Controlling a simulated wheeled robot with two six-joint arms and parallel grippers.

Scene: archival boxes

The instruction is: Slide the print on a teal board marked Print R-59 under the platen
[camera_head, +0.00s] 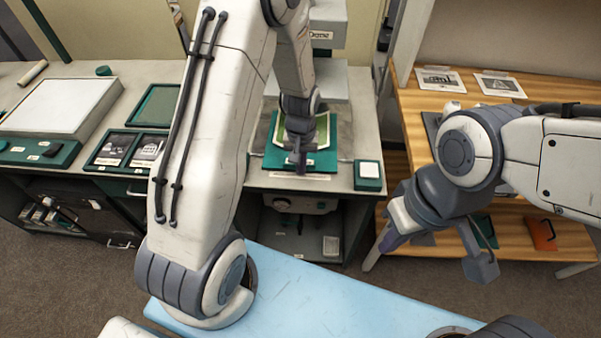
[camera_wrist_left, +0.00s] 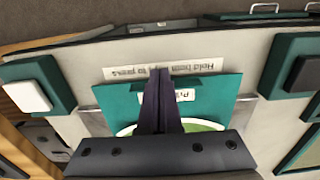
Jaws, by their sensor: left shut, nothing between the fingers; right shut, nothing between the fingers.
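The teal board (camera_head: 274,160) lies on the grey press bed (camera_head: 346,140), near its front edge. It carries a green print (camera_head: 322,128), largely covered by my left gripper (camera_head: 297,170). In the left wrist view, the teal board (camera_wrist_left: 222,104) has a white label (camera_wrist_left: 185,95), partly hidden by my left gripper (camera_wrist_left: 159,74). That gripper is shut and empty over the board's front part; contact is unclear. The pale press head (camera_head: 335,80) stands behind the board; my arm hides part of it, and the platen's edge is unclear. My right gripper (camera_head: 386,243) is shut and empty, before the wooden shelf.
A white button on a teal block (camera_head: 368,170) stands right of the board; a dark button block (camera_wrist_left: 300,73) shows in the left wrist view. Framed photos (camera_head: 145,152) lie left on the counter. The wooden shelf (camera_head: 410,95) holds prints. A light-blue surface (camera_head: 310,300) is clear in front.

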